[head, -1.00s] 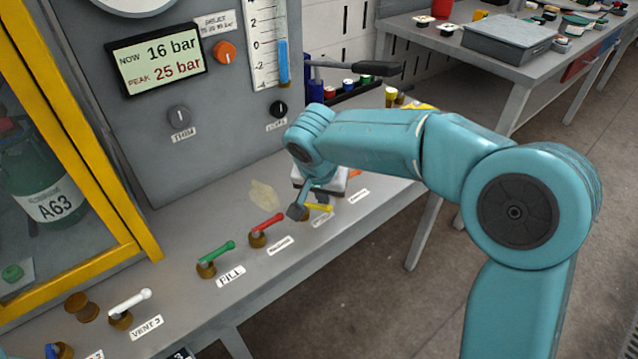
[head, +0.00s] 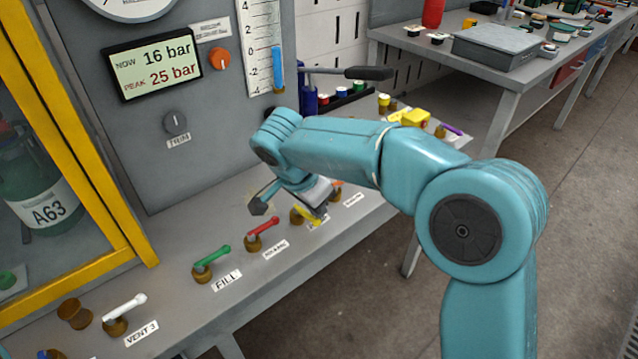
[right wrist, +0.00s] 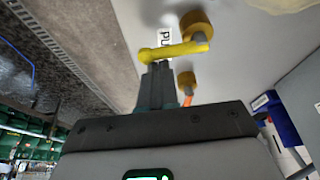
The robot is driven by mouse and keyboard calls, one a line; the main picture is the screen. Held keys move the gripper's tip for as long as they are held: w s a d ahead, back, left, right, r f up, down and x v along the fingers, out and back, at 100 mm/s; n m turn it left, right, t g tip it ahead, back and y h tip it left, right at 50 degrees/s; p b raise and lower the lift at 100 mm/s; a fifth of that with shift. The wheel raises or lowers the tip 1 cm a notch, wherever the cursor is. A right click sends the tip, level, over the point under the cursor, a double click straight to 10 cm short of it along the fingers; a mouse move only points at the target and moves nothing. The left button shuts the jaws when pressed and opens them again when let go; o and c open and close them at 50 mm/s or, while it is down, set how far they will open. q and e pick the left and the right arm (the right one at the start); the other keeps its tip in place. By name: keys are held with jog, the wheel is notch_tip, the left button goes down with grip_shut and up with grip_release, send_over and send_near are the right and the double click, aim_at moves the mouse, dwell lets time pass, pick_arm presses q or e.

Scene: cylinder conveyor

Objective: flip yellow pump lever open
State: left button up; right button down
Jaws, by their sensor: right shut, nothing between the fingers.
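The yellow lever (right wrist: 178,50) shows in the right wrist view, running from its brass base (right wrist: 196,22) to a round knob end. In the head view its brass base (head: 297,216) shows on the bench ledge, while its handle is mostly hidden by my right gripper. My right gripper (right wrist: 157,70) is shut and empty, its fingertips at the lever's side near the knob end; I cannot tell whether they touch. In the head view my right gripper (head: 319,211) is low over the lever. My left gripper is not in view.
A red lever (head: 262,227), a green lever (head: 212,257) and a white lever (head: 125,307) line the ledge to the left. An orange lever (right wrist: 187,97) is close beside the gripper. The gauge panel (head: 200,110) stands behind. A yellow-framed cabinet (head: 75,130) is at left.

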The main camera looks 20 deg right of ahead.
jog(key=shift+a, duration=0.15)
jog(key=shift+s+a, duration=0.1)
jog(key=shift+a, duration=0.1)
dwell(0.5)
jog(key=p+v, duration=0.4)
jog(key=v, duration=1.2)
jog(key=shift+r, duration=0.25)
jog(key=shift+s+f, duration=0.1)
